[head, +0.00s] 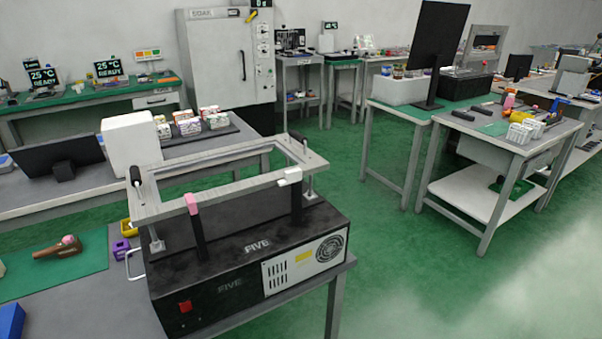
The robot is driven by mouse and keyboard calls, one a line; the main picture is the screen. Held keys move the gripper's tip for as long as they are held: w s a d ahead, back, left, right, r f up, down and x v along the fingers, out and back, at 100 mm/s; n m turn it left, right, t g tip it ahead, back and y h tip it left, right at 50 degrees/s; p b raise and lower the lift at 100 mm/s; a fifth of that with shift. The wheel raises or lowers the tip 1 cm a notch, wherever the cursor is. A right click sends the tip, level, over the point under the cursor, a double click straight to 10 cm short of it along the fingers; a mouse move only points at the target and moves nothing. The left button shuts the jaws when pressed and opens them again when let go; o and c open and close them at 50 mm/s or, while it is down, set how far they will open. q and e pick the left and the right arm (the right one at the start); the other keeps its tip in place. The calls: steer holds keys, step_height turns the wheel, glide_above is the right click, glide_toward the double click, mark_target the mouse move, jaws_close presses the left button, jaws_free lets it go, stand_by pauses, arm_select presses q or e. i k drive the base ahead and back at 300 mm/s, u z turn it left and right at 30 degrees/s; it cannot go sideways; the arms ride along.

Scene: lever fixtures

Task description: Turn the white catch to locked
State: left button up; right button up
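The white catch (290,176) sits on the front bar of a grey metal frame (240,190), near its right end. A black upright post (296,204) stands below it. A similar pink catch (191,203) sits on the same bar further left, above another black post. The frame stands on a black box (228,287) marked FIVE, with a red switch and a fan grille on its front. I cannot tell from this view which position the white catch is in. Neither of my grippers is in view.
The box stands on a grey bench, with a green mat (60,272), a brown tool with a pink part (58,248) and a purple item (121,249) to the left. Green floor (390,250) is open to the right. A pale haze covers the lower right.

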mark_target(295, 174)
steer(key=z, duration=1.3)
steer(key=i, duration=0.7)
steer(key=u, duration=0.1)
